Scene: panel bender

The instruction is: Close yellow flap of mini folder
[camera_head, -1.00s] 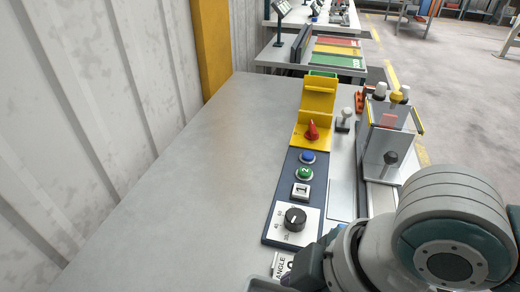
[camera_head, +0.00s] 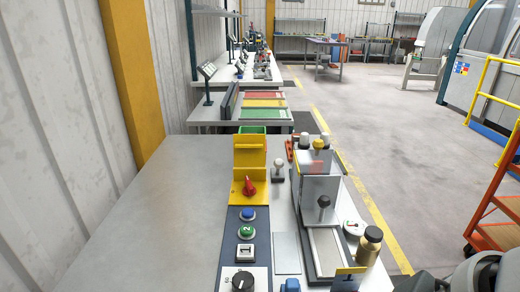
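The yellow flap (camera_head: 249,152) is at the far end of the dark blue control panel (camera_head: 233,219). It stands raised behind a red knob (camera_head: 249,187) on a yellow base, and the knob is exposed. A small bench machine (camera_head: 323,190) with a clear cover stands to the right of the panel. My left gripper is not in view. Grey parts of my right arm show at the bottom right corner; I cannot make out its fingertips, and nothing of mine touches the flap.
The panel also carries a blue button (camera_head: 248,214), a green button (camera_head: 247,232) and a black dial (camera_head: 242,281). A brown bottle (camera_head: 369,246) stands at the right edge of the table. The grey tabletop (camera_head: 165,215) is clear on the left. An orange cart (camera_head: 497,215) stands at right.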

